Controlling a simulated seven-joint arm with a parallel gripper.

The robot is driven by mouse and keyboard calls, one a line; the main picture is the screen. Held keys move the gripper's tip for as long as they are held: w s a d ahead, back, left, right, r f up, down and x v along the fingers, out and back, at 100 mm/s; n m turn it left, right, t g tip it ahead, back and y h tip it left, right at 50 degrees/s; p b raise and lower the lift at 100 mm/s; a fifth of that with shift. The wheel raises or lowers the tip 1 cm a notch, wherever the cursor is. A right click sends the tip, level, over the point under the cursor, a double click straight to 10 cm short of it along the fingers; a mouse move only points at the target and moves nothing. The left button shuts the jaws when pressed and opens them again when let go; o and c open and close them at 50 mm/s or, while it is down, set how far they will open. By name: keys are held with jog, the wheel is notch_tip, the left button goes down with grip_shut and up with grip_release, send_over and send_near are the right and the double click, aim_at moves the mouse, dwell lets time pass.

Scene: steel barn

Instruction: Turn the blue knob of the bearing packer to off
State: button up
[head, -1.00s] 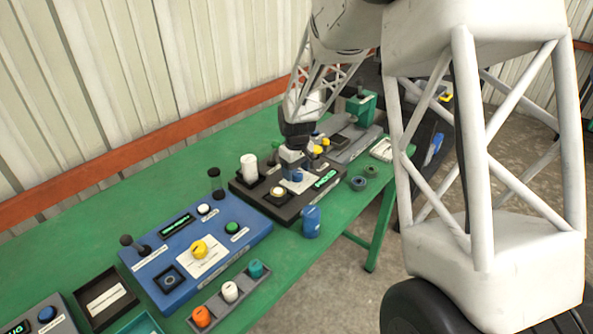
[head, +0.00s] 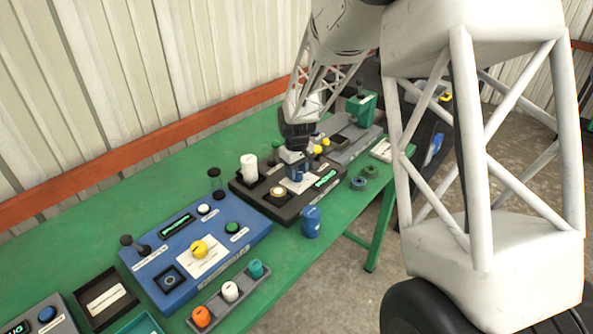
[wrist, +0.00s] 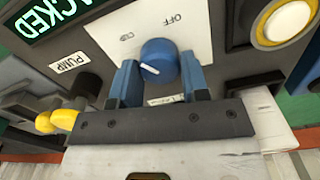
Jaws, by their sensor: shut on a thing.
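The bearing packer is a black box (head: 246,191) on the green bench, with a lit green display (head: 326,180) that ends in "CKED" in the wrist view (wrist: 60,18). Its blue knob (wrist: 158,58) stands on a white plate (wrist: 197,38); the knob's white mark points to the lower left. "OFF" is printed on the plate above the knob, and another mark lies to its upper left. My gripper (wrist: 158,78) is shut on the knob, one blue finger on each side. In the head view my gripper (head: 297,174) hides most of the knob.
A blue control box (head: 160,286) with a yellow knob (head: 199,249) is to the left.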

jog(key=shift+m, duration=0.4)
jog(key=m, duration=1.3)
jog(key=shift+d, duration=0.1)
jog(key=shift+f, duration=0.1)
jog(key=o, duration=0.9)
